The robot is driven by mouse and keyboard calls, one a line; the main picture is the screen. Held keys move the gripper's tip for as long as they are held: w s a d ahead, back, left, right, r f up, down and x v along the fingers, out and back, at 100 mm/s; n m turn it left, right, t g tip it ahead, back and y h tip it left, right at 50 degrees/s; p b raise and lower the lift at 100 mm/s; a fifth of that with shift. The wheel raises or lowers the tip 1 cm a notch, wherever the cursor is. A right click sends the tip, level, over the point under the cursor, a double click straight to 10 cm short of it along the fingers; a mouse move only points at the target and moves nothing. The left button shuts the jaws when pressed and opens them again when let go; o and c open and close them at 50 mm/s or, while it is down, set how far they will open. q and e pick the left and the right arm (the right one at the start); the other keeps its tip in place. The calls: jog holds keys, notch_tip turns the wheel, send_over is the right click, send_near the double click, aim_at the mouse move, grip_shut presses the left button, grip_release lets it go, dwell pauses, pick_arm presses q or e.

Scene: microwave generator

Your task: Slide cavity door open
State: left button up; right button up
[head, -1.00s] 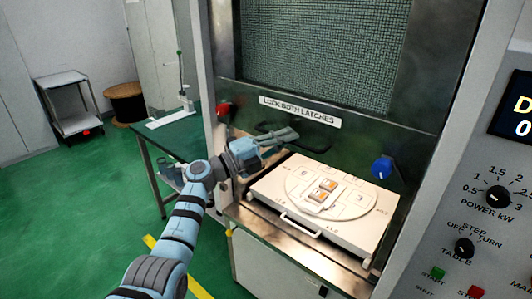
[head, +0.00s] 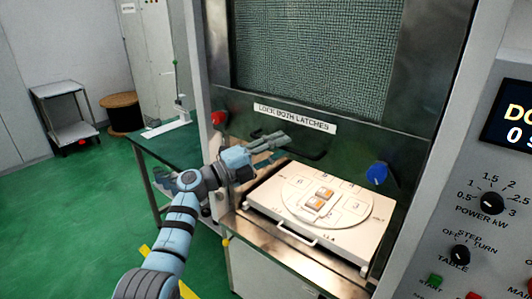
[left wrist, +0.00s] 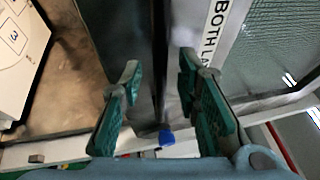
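The cavity door (head: 400,110) is a metal panel with a mesh window (head: 320,50) and a "LOCK BOTH LATCHES" label (head: 295,118). It stands above the cavity opening. A dark bar handle (head: 312,154) sits below the label, partly hidden by my left gripper (head: 282,144). A red latch (head: 219,118) is at the door's left and a blue latch (head: 376,173) at its right. In the left wrist view, the fingers of my left gripper (left wrist: 159,72) are apart, with a dark strip between them. I cannot tell whether they touch the handle. My right gripper is not in view.
A white tray (head: 345,243) with a round numbered plate juts out below the door on a metal ledge. A control panel (head: 490,140) stands at the right. A green table (head: 165,140) stands behind my left arm.

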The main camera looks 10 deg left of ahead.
pick_arm(q)
jog(key=v, duration=1.1)
